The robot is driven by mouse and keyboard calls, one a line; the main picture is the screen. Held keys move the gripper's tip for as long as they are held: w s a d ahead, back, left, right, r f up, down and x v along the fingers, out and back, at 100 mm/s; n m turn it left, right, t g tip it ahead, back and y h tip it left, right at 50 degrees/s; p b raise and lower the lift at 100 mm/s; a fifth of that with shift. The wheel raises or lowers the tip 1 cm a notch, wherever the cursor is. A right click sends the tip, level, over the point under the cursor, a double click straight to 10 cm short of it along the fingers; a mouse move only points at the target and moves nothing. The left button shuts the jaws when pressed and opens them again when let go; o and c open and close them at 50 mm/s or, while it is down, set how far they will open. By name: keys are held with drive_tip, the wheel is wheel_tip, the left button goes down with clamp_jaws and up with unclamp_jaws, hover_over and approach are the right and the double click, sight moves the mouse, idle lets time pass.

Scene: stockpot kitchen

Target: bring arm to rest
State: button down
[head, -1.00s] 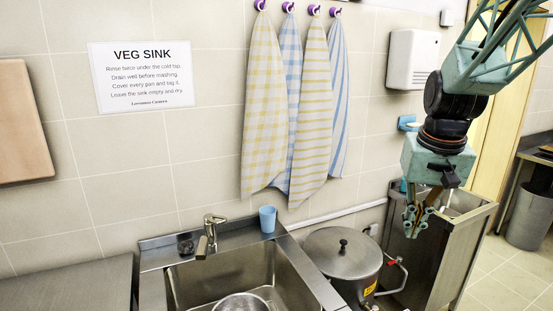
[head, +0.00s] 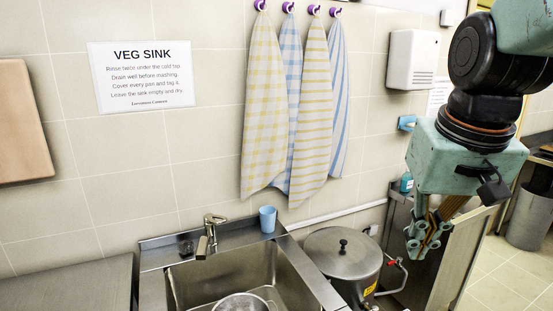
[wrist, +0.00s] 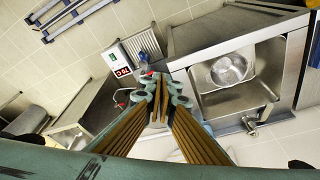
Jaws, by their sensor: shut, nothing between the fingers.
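My gripper (head: 424,245) hangs from my teal arm at the right of the head view, pointing down. It is in front of the steel cabinet and to the right of the lidded stockpot (head: 342,262). Its fingers are shut and empty. The wrist view also shows the closed fingertips (wrist: 160,92) near the middle of the picture, with nothing held between them. They appear clear of the counter and the pot.
A steel sink (head: 222,280) with a metal pot (head: 240,303) in it lies left of the stockpot. A blue cup (head: 267,219) stands behind the sink. Towels (head: 312,115) hang on the wall. A steel cabinet (head: 446,262) stands behind my gripper. A bin (head: 530,219) is far right.

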drive_tip(key=s+a, duration=0.2)
drive_tip(key=s, duration=0.6)
drive_tip(key=s+a+n, duration=0.1)
drive_tip(key=s+a, duration=0.1)
drive_tip(key=s, duration=0.7)
drive_tip(key=shift+s+a+t, duration=0.15)
drive_tip(key=shift+a+t, duration=0.15)
drive_tip(key=shift+t, duration=0.1)
